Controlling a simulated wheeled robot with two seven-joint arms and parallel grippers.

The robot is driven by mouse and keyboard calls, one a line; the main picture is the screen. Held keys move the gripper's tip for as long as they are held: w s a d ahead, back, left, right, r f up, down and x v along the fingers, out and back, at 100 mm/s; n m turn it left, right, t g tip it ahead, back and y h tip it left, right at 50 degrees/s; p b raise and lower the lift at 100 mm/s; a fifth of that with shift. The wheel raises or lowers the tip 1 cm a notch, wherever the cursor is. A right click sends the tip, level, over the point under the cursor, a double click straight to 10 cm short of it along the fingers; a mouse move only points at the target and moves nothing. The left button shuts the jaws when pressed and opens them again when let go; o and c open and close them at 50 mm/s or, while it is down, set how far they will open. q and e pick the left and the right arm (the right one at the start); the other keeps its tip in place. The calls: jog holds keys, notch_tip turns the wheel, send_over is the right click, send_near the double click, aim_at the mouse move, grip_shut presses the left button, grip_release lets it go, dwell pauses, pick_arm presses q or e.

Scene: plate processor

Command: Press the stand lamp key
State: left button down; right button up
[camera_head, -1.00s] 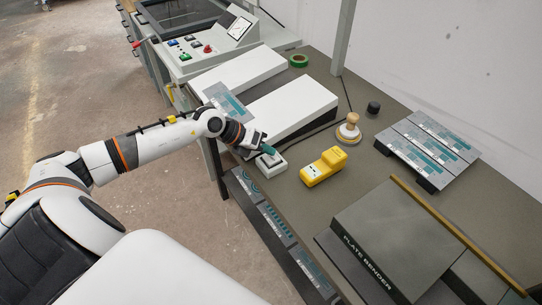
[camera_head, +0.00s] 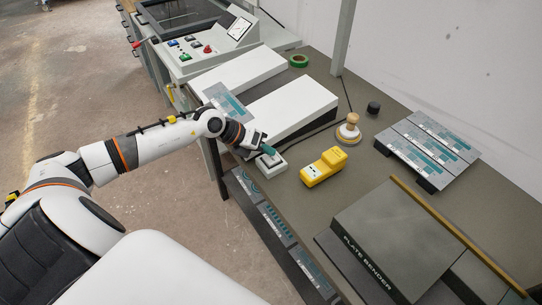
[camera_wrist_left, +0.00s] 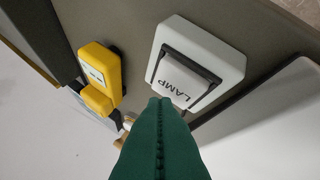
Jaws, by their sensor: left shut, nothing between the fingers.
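The lamp key is a white rocker marked LAMP (camera_wrist_left: 178,80) in a white housing (camera_wrist_left: 228,62), seen in the left wrist view. In the head view the lamp switch (camera_head: 271,165) sits near the front edge of the bench. My left gripper (camera_head: 268,150) is shut and empty, with its teal fingertips just above the switch. In the left wrist view the green fingers (camera_wrist_left: 160,108) are together and overlap the near edge of the key. I cannot tell whether they touch it. My right gripper is not in view.
A yellow handheld device (camera_head: 323,167) lies right of the switch. A wooden-handled stamp (camera_head: 348,130) stands behind it. A white-topped block (camera_head: 292,104) is close behind my gripper. The plate bender (camera_head: 395,235) is at the near right. Bare bench lies between the yellow device and the bender.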

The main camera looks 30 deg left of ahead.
aim_at(267, 159)
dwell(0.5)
pick_arm(q)
jog(key=shift+f, duration=0.45)
jog(key=shift+f+b, duration=0.2)
jog(key=shift+b, duration=0.2)
jog(key=shift+r+p, duration=0.6)
jog(key=shift+r, duration=0.05)
notch_tip(267, 159, up, 6)
jog(key=p, duration=0.5)
jog(key=shift+r, duration=0.1)
jog(key=shift+d, duration=0.1)
dwell(0.4)
